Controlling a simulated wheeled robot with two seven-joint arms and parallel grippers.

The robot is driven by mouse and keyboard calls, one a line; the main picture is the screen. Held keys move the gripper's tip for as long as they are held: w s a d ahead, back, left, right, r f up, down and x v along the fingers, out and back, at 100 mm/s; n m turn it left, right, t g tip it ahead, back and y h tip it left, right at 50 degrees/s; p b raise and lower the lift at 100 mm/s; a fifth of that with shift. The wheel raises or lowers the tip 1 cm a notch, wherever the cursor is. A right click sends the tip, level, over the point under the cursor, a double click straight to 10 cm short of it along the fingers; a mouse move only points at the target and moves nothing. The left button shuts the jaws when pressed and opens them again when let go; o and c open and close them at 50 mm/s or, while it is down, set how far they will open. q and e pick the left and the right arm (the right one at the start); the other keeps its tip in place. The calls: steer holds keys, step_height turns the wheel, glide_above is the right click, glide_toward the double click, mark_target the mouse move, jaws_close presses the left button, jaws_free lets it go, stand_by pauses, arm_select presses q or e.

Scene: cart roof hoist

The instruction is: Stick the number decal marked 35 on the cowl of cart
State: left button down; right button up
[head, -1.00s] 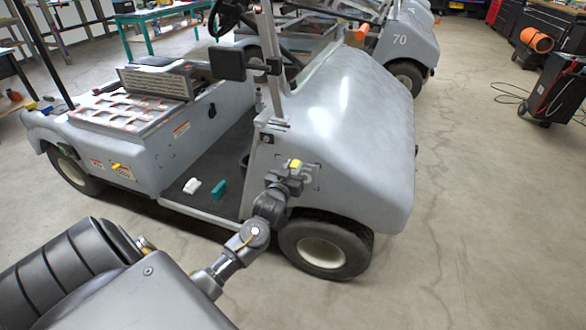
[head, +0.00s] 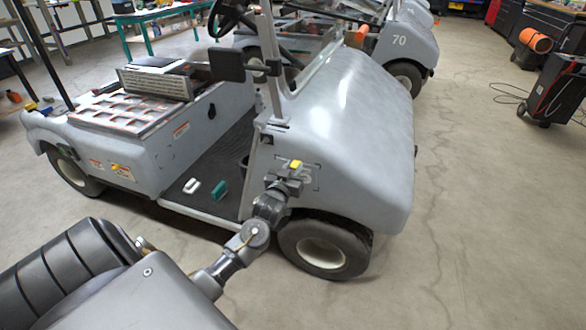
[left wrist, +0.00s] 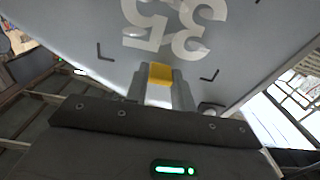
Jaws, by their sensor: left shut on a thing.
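The cart (head: 345,130) is grey, with its rounded cowl facing right. The number decal 35 (left wrist: 200,38) lies against the cowl and appears upside down in white digits in the left wrist view. Dark corner marks (left wrist: 210,76) stand around it. In the head view, only part of a digit (head: 306,178) shows beside my gripper. My left gripper (head: 289,178) is at the cowl's side, above the front wheel. Its fingers (left wrist: 160,88) are shut on a small yellow block (left wrist: 160,73), right by the digits' edge. I cannot tell whether it touches the decal. My right gripper is not in view.
A white item (head: 191,187) and a teal item (head: 220,190) lie on the cart's floor. The front wheel (head: 325,248) is just below my left gripper. Another cart marked 70 (head: 400,40) stands behind. The floor at right is open, with a black-and-red machine (head: 556,90) farther back.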

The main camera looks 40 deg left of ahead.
arm_select(q)
steer(key=c, duration=1.1)
jaws_free()
steer(key=shift+o, duration=0.4)
steer(key=o, duration=0.4)
steer(key=shift+p+v, duration=0.85)
steer(key=shift+v, duration=0.2)
steer(key=p+v, duration=0.2)
steer(key=v, duration=0.3)
steer(key=shift+p, duration=0.4)
